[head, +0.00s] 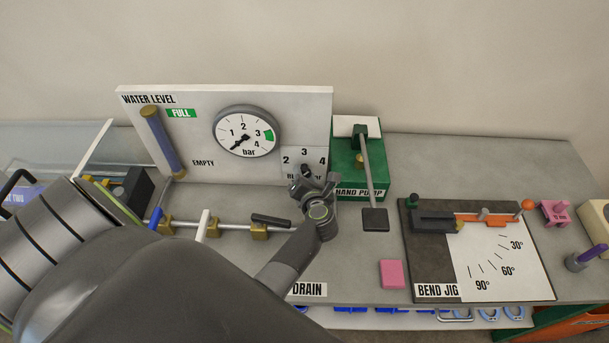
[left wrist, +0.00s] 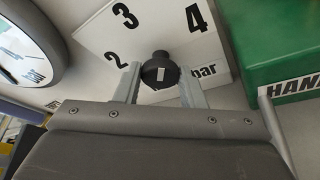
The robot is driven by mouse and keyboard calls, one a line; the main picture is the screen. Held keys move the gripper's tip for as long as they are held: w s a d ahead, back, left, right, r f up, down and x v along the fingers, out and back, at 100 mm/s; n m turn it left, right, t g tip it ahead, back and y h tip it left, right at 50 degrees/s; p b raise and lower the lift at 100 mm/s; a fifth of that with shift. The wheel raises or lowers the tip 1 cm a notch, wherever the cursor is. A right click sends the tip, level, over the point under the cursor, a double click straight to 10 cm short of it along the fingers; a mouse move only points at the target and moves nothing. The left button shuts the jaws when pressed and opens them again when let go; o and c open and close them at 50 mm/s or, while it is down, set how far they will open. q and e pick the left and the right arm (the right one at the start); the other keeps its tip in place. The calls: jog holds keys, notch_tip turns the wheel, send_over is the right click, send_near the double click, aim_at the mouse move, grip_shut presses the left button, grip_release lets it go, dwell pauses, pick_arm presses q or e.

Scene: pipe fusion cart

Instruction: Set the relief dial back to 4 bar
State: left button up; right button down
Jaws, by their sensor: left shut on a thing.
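The relief dial is a black knob (left wrist: 160,70) with a short white mark on its face. It stands out from a white plate (left wrist: 150,30) printed 2, 3 and 4, at the panel's lower right corner. In the left wrist view my left gripper (left wrist: 159,80) has one finger on each side of the knob and is shut on it. In the head view my left gripper (head: 309,186) covers much of the dial and its lettering. I cannot tell which number the knob points to. My right gripper is not in view.
A pressure gauge (head: 245,131) is left of the dial, its needle toward the lower left. The green hand pump (head: 346,176) with its lever stands close on the right. A drain handle (head: 271,221), pink block (head: 392,274) and bend jig (head: 425,260) are on the bench.

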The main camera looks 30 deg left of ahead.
pick_arm(q)
jog(key=shift+w+f+m+y+b, duration=0.1)
jog(key=shift+m+y+b, duration=0.65)
jog(key=shift+m, duration=0.95)
jog(key=o, duration=1)
